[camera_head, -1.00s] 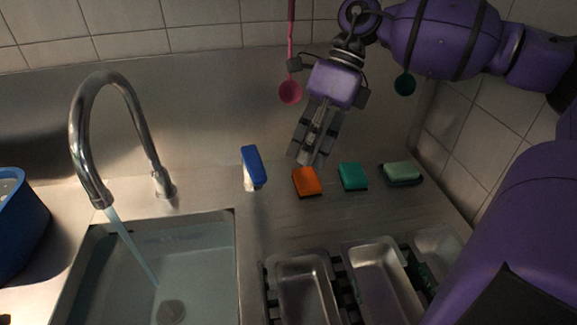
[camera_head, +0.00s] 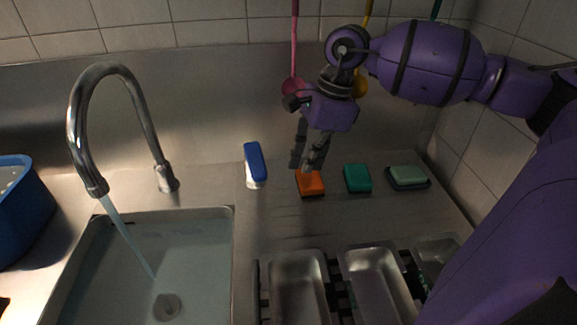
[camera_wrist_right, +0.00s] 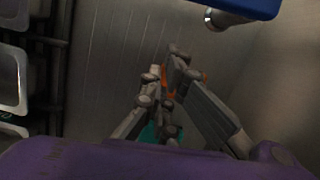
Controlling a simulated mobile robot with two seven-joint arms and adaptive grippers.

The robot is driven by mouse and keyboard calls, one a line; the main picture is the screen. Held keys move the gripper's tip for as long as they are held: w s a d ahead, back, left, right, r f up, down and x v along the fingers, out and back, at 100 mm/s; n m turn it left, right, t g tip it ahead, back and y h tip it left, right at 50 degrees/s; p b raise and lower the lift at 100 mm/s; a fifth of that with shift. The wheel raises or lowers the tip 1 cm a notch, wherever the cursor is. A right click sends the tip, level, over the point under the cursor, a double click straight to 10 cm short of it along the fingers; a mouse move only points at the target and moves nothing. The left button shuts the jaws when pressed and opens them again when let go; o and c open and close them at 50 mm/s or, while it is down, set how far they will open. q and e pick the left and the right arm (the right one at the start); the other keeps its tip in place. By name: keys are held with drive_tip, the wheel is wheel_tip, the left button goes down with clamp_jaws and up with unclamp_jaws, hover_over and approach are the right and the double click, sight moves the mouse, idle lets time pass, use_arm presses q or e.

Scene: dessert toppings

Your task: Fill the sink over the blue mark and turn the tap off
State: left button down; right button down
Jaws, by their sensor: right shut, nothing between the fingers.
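The steel sink (camera_head: 215,211) is at the lower left of the head view. A stream of water (camera_head: 130,243) runs from the curved tap spout (camera_head: 95,187) into it, and water covers the drain (camera_head: 167,306). I cannot make out a blue mark. The blue tap handle (camera_head: 255,162) stands on a pale base right of the spout; its blue edge shows at the top right of the wrist view (camera_wrist_right: 245,6). My right gripper (camera_head: 308,167) is shut and empty, right of the handle and apart from it, above the orange sponge (camera_head: 311,184). My left gripper is out of view.
A teal sponge (camera_head: 357,178) and a pale green sponge on a dark dish (camera_head: 408,177) lie to the right. Steel trays (camera_head: 300,285) are in front. A blue tub (camera_head: 25,215) is at far left. Pink (camera_head: 292,86) and yellow (camera_head: 360,88) ladles hang behind my arm.

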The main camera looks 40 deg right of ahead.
sight(256, 161)
drive_tip(key=a, duration=0.1)
drive_tip(key=w+a, duration=0.2)
drive_tip(key=shift+a+f, duration=0.25)
drive_tip(key=shift+a, duration=0.15)
drive_tip(key=shift+s, duration=0.1)
drive_tip(key=shift+a+b, duration=0.5)
drive_tip(key=shift+a, duration=0.5)
drive_tip(key=shift+s, duration=0.1)
